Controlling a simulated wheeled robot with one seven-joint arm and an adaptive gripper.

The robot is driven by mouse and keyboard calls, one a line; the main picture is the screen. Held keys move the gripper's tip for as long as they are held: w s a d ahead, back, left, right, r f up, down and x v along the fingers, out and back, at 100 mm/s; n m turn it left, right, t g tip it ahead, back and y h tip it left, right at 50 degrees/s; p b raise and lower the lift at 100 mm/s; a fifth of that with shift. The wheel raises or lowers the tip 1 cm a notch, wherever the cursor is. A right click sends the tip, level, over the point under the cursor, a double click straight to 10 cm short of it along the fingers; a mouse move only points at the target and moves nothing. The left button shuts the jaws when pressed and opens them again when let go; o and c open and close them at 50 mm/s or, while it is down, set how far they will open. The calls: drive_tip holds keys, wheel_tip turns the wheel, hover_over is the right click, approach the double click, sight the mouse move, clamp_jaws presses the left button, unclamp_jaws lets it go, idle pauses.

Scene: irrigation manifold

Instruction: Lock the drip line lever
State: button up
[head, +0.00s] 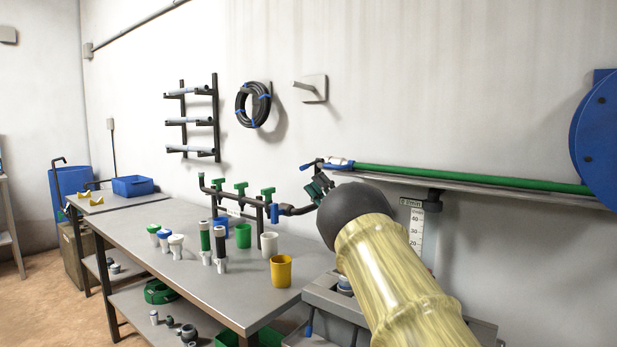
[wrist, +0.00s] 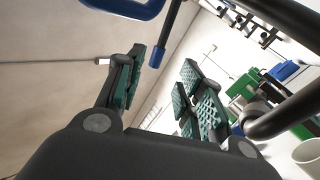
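My gripper (head: 318,187) is at the manifold pipe's right end, by the blue-and-white fitting (head: 340,162) of the green drip line (head: 460,175). In the wrist view my gripper (wrist: 162,85) is open, its green-padded fingers apart with nothing between the pads. A dark rod with a blue tip (wrist: 157,55), which looks like the lever, shows beyond the fingertips, in the gap between them in the picture. Contact with it cannot be seen. A blue curved part (wrist: 125,6) shows at the top left. My arm hides part of the pipe and wall in the head view.
The manifold pipe has several green valves (head: 240,187) above the bench (head: 190,255). Cups, including a yellow one (head: 281,271), and fittings stand there. A shelf (head: 480,184) runs under the green line to a blue reel (head: 598,135). A dark pipe (wrist: 285,115) is close right in the wrist view.

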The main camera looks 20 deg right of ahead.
drive_tip(key=shift+v, duration=2.6)
